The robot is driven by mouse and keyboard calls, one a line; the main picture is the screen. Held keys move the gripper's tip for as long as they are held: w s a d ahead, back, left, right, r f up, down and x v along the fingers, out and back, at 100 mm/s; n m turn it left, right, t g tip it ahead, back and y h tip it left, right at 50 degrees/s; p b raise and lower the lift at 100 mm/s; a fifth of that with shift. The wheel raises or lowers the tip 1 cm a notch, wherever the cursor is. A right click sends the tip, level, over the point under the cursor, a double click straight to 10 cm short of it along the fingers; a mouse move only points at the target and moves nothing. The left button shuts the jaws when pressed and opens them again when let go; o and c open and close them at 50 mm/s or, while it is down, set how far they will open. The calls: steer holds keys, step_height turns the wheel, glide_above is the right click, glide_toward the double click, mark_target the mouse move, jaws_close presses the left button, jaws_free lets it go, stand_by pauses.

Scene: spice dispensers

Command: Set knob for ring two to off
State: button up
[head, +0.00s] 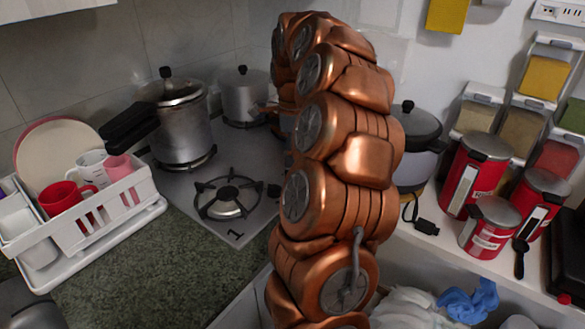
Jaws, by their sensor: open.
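The grey stove top (262,165) lies left of my copper-coloured arm in the head view. An empty front burner (228,198) has a dark "1" marked on the surface beside it. A small dark piece (273,190) shows at the arm's left edge; I cannot tell whether it is a knob. No knob for ring two can be made out, and my arm covers the right part of the stove. My gripper is not in view.
A pressure cooker (182,125) and a lidded pot (244,97) stand on the stove. A white dish rack (105,213) with cups and a plate is at left on the green counter (165,262). Red canisters (476,175) and a dark-lidded cooker (416,145) stand at right.

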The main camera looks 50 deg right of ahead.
steer(key=shift+f+p, duration=0.45)
steer(key=shift+f, duration=2.35)
steer(key=c, duration=1.2)
